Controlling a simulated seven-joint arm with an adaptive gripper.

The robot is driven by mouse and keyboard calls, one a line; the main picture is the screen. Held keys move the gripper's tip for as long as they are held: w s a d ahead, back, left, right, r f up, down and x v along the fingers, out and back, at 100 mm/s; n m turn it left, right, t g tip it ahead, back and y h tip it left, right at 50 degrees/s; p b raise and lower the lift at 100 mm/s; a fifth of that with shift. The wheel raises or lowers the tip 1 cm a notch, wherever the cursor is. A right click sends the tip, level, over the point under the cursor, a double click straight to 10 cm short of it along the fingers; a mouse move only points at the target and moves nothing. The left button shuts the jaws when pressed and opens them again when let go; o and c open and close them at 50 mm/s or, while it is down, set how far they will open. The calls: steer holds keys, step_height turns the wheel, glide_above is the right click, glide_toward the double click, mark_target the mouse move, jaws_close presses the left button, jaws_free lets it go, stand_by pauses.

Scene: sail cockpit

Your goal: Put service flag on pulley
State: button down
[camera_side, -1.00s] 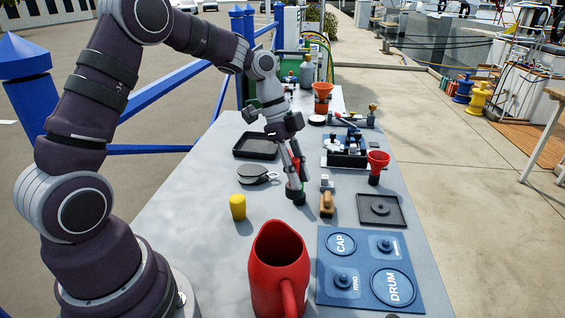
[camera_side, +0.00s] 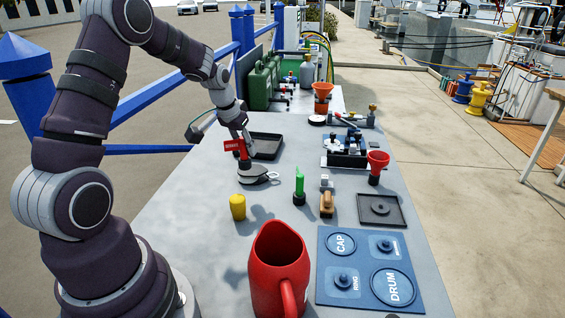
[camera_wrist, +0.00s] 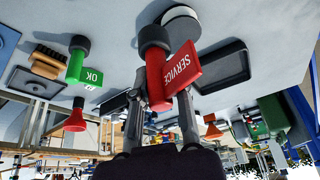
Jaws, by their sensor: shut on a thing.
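The service flag (camera_side: 234,146) is red, with a "SERVICE" plate and a black base. My gripper (camera_side: 243,148) is shut on its red post, and the flag is upright or nearly so. In the wrist view the flag (camera_wrist: 181,68) is between the fingers of my gripper (camera_wrist: 160,98). The grey round pulley (camera_side: 252,175) lies on the table with a ring at its right end. The flag is over or on the pulley; I cannot tell whether its base touches. In the wrist view the pulley (camera_wrist: 182,18) is partly hidden behind the flag's base.
A green OK flag (camera_side: 299,184) stands to the right, near a wooden brush (camera_side: 326,204). A yellow cylinder (camera_side: 238,207) and a red jug (camera_side: 280,275) are nearer. A black tray (camera_side: 267,147) is just behind the pulley. A blue mat (camera_side: 331,292) lies front right.

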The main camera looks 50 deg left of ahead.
steer(key=w+a, duration=0.2)
steer(key=w, duration=0.1)
steer(key=w+a, duration=0.1)
steer(key=w, duration=0.1)
steer(key=shift+w+a+f, duration=0.1)
steer(key=shift+w+f, duration=0.05)
steer(key=shift+f, duration=1.9)
steer(key=c, duration=1)
jaws_free()
steer(key=shift+f, duration=0.1)
steer(key=shift+c, duration=0.2)
